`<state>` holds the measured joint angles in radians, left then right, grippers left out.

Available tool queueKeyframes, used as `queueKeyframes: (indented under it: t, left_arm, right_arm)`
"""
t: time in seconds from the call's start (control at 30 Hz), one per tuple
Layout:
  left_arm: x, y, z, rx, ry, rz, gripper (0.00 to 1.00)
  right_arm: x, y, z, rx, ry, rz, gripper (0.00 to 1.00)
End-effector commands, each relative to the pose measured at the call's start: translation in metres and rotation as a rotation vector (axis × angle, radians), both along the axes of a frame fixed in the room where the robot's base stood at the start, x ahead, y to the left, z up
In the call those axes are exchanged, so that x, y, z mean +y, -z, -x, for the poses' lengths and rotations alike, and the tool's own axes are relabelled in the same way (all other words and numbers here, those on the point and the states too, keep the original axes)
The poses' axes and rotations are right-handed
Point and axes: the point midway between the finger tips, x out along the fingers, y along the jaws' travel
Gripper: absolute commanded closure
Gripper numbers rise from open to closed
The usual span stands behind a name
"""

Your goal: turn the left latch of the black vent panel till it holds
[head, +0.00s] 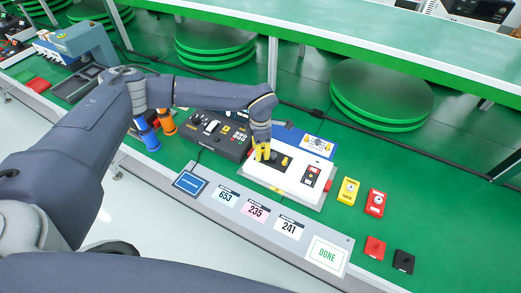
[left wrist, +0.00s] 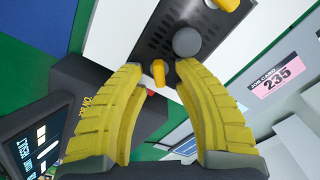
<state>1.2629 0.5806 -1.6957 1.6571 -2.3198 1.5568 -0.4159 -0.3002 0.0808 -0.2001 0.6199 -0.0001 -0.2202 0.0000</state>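The black vent panel (left wrist: 208,32) lies on a white fixture and has yellow latches and a grey round knob (left wrist: 187,42) between them. The left latch (left wrist: 158,72) stands between the fingertips of my left gripper (left wrist: 161,75) in the left wrist view. The fingers are apart, with a visible gap on both sides of the latch. The right latch (left wrist: 228,4) is at the top edge of that view. In the head view my left gripper (head: 262,153) is over the panel's left end and hides the left latch; the right latch (head: 284,161) shows. My right gripper is not in view.
The white fixture (head: 258,176) sits on the green bench. A dark control box (head: 222,138) stands close on its left. Yellow (head: 348,190) and red (head: 375,202) boxes stand to its right. Job cards and a DONE plate (head: 327,254) line the front rail.

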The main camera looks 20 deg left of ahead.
Motion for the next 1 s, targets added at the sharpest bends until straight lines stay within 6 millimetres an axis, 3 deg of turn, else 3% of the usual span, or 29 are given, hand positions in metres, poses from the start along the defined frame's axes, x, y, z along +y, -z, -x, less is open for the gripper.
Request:
queueKeyframes:
  t: [0.03, 0.23, 0.67, 1.0]
  left_arm:
    - [0.0, -0.0001, 0.0, 0.0, 0.0, 0.0, 0.77]
    - [0.0, -0.0002, 0.0, 0.0, 0.0, 0.0, 1.0]
    - [0.0001, -0.0001, 0.0, 0.0, 0.012, 0.0, 1.0]
    - [0.0007, -0.0001, -0.0014, 0.0, 0.197, -0.001, 1.0]
  right_arm:
    - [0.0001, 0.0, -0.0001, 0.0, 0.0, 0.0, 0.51]
    - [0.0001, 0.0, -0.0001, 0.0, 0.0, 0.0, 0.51]
    - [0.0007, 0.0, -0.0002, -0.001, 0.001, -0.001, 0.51]
    - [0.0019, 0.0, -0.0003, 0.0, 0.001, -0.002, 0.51]
